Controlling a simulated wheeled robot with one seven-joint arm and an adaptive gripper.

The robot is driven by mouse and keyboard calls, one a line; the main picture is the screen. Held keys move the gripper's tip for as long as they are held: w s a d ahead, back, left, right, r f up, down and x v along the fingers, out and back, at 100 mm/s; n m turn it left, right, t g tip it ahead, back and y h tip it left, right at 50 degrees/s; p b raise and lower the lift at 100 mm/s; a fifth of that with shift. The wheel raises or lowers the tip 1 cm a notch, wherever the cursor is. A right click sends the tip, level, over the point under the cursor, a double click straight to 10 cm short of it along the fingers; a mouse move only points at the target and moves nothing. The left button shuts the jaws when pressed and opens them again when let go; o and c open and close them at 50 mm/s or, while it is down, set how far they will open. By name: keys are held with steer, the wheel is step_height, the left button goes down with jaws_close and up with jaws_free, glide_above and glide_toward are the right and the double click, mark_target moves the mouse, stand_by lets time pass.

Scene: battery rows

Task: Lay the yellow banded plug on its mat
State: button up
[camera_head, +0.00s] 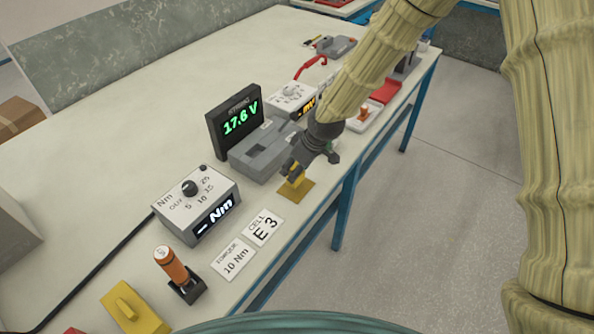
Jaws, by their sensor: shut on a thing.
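My gripper (291,174) points down near the front edge of the table, shut on a small yellow piece that looks like the yellow banded plug (291,187). Only a little of the plug shows below the fingers, and its band cannot be made out. The plug is right over a flat ochre mat (305,190). The mat lies on the table close to the front edge. I cannot tell whether the plug touches the mat.
A grey box (258,152) and a display reading 17.6 V (238,121) stand behind the gripper. A Nm dial box (203,204), cards (263,226), an orange-handled tool (171,265) and a yellow block (134,308) are to the left. A red-leaded meter (292,97) is farther back.

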steer(key=shift+f+p, duration=0.4)
steer(key=shift+f, duration=0.85)
steer(key=shift+f, duration=0.2)
steer(key=o, duration=1.1)
steer(key=shift+r, duration=0.2)
steer(key=b+v, duration=0.2)
steer(key=v, duration=1)
steer(key=shift+a, duration=0.1)
